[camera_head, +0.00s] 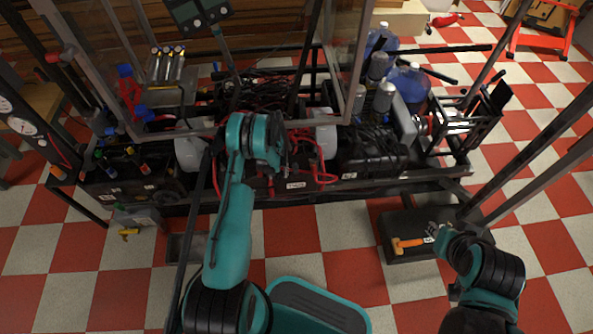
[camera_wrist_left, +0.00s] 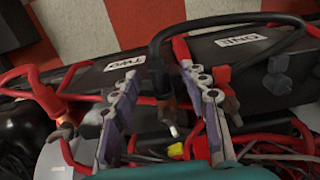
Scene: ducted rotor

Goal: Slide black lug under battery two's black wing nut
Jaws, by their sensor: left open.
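In the left wrist view, battery two (camera_wrist_left: 125,62) and battery one (camera_wrist_left: 237,42) lie side by side, both black with white labels upside down. A thick black cable (camera_wrist_left: 157,45) arcs over from the right and drops between my left fingers. A copper-coloured lug with a pale tip (camera_wrist_left: 172,120) is at its lower end. My left gripper (camera_wrist_left: 160,76) is open, with one finger on each side of cable and lug; contact is not clear. I cannot make out the black wing nut. In the head view, my right gripper (camera_head: 433,228) is low at the right, its fingers unclear.
Red cables (camera_wrist_left: 40,85) crowd around the fingers in the wrist view. A frame post (camera_head: 357,60) and bars surround the bay in the head view.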

